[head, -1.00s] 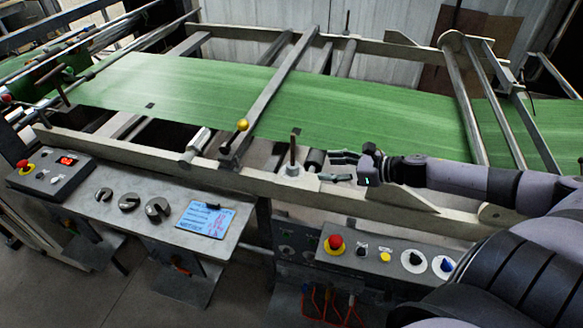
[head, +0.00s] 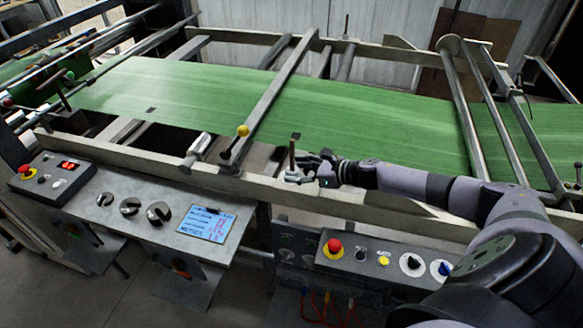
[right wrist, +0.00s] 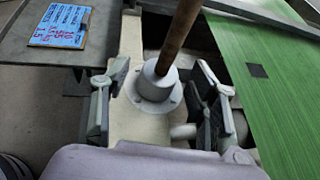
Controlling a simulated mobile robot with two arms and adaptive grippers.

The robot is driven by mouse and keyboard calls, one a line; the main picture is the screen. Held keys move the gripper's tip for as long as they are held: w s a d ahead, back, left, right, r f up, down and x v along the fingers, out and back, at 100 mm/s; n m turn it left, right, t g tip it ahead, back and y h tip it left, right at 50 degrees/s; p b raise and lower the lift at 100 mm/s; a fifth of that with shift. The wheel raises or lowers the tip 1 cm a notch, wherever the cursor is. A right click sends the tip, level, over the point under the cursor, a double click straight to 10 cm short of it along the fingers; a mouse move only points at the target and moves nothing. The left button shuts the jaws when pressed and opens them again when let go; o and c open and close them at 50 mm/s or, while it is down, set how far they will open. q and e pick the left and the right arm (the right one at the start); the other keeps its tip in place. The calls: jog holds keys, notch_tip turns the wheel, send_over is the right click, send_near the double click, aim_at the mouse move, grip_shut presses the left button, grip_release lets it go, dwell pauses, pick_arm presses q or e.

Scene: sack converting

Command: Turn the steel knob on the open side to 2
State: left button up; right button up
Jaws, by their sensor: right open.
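A pale steel knob (head: 292,176) with a round flange stands on the near cream rail, and a brown upright rod rises out of it. In the right wrist view the knob (right wrist: 158,82) sits between the two fingers of my right gripper (right wrist: 163,95). The fingers are open, one on each side, with gaps to the knob. In the head view my right gripper (head: 310,168) reaches it from the right, and its fingers partly overlap the knob. I cannot read any number or scale on the knob. My left gripper is not in view.
The green web (head: 370,115) runs just behind the rail. A yellow-ball lever (head: 242,131) stands to the left. A control panel (head: 322,261) with a red button (head: 335,246) lies below.

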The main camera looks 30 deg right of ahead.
jog(key=shift+x, duration=1.3)
jog(key=shift+c, duration=0.3)
jog(key=c, duration=1.1)
jog(key=shift+c, duration=0.2)
